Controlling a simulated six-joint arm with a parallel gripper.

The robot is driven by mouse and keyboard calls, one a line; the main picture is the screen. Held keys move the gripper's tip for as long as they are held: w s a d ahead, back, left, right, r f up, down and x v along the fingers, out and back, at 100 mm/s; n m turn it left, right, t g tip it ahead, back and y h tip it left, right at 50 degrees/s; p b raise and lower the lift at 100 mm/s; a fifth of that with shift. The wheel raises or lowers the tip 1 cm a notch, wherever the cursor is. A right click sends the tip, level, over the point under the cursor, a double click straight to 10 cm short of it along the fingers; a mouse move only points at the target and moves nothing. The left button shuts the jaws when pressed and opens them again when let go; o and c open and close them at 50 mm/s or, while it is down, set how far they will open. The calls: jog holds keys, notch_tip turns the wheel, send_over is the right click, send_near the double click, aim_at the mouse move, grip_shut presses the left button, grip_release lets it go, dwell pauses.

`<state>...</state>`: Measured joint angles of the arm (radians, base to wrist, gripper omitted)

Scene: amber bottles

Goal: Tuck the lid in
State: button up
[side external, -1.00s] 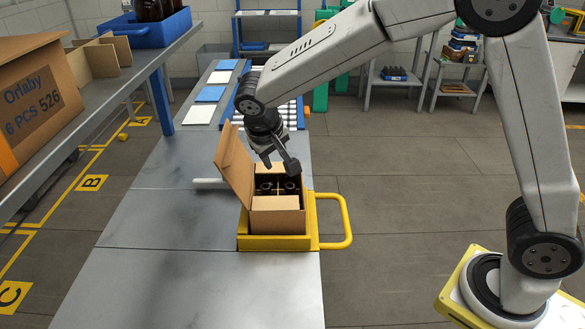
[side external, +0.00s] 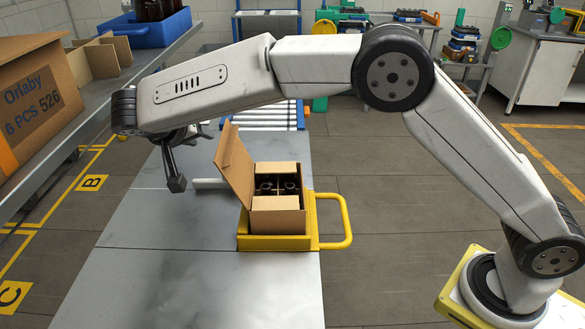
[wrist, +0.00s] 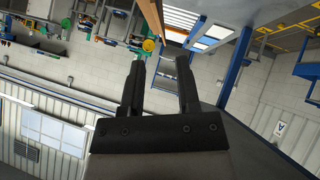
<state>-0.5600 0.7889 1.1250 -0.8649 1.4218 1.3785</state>
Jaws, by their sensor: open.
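A small cardboard box (side external: 277,222) stands in a yellow holder (side external: 262,243) on the grey bench in the side view. Its lid (side external: 234,163) stands up along the left side, leaning outward to the left. The lid's edge (wrist: 153,22) seems to show at the top of the wrist view. Dark bottle tops (side external: 290,187) show inside the box, with card flaps at its front and back. My gripper (side external: 178,184) is left of the box and lid, apart from them, above the bench. In the wrist view my gripper (wrist: 161,68) has its two fingers apart with nothing between them.
A white rod (side external: 210,184) lies left of the box. A yellow handle (side external: 346,222) sticks out at its right. A raised shelf (side external: 130,80) with a large carton (side external: 40,95) and a blue crate (side external: 160,28) runs along the left. The bench front (side external: 190,285) is clear.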

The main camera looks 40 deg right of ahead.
aim_at(219, 145)
jog(key=shift+d+f, duration=0.1)
jog(key=shift+x, duration=3.8)
grip_shut()
